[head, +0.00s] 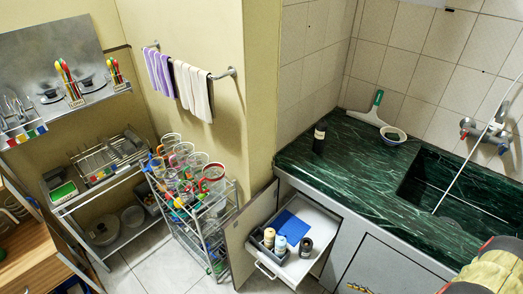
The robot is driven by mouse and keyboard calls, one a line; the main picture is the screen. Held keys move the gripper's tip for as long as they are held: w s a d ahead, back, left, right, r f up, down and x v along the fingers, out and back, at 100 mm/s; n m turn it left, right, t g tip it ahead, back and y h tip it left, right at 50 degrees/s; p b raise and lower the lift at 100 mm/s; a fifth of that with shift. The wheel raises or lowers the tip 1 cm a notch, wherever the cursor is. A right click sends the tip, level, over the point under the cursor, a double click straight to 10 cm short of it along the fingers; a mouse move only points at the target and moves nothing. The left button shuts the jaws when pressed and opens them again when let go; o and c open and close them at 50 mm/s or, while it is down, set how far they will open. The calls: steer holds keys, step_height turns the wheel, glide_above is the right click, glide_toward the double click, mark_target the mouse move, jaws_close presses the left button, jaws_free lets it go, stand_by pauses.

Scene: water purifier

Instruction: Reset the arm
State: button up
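My gripper is not in view, and no part of my arm can be clearly made out in the head view. The task names no object apart from the arm. An open white drawer (313,213) sticks out below the green marble counter (360,165). It holds small jars or bottles and a blue flat item (291,228).
Wire racks with mugs (213,180) and dishes fill the left. Purple and white towels (192,90) hang on the wall. A patterned yellow-red thing (492,270) is cut off at bottom right.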

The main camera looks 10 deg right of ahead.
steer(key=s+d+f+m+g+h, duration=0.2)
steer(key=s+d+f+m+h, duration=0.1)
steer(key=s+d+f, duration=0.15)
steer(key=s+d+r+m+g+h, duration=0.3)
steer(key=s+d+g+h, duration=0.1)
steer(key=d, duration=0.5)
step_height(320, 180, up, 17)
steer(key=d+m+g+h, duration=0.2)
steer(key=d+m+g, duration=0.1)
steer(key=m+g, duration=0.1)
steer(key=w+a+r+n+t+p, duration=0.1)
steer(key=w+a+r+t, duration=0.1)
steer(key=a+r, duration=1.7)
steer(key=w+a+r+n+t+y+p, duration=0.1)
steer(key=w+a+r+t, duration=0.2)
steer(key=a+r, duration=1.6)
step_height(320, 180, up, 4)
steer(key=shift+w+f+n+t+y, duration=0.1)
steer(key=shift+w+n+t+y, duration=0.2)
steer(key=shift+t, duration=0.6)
